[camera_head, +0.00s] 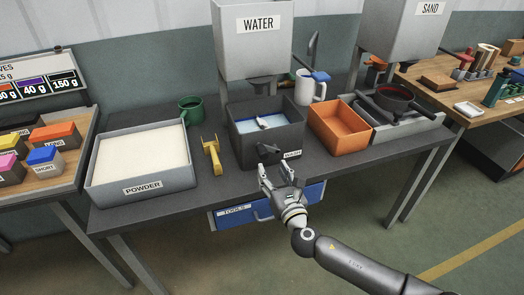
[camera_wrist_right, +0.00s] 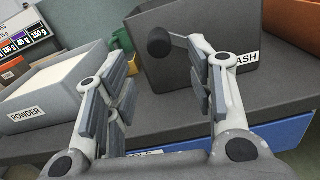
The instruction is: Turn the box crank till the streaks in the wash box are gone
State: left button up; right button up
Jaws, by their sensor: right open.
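The dark grey wash box (camera_head: 291,143) stands on the table under the water tank, and its front wall also fills the top of the right wrist view (camera_wrist_right: 230,88). Inside lies blue water with a whitish and dark piece in it (camera_head: 265,122); streaks are too small to make out. The box crank (camera_head: 268,149) is on the front wall, and its dark round knob (camera_wrist_right: 159,42) shows in the right wrist view. My right gripper (camera_head: 276,173) is open and empty in front of the box, below the crank, apart from it. My left gripper is not in view.
A powder tray (camera_head: 184,179) and a yellow tool (camera_head: 212,155) are left of the box. An orange bin (camera_head: 343,145) stands close on its right. A blue tools drawer (camera_head: 235,217) is under the table edge, below my right gripper.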

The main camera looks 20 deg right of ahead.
aim_at(265, 157)
jog(key=w, duration=0.5)
jog(key=shift+a, duration=0.15)
jog(key=w, duration=0.3)
jog(key=shift+w, duration=0.3)
jog(key=shift+c, duration=1)
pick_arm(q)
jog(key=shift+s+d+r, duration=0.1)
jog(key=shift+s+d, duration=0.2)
pick_arm(e)
grip_shut()
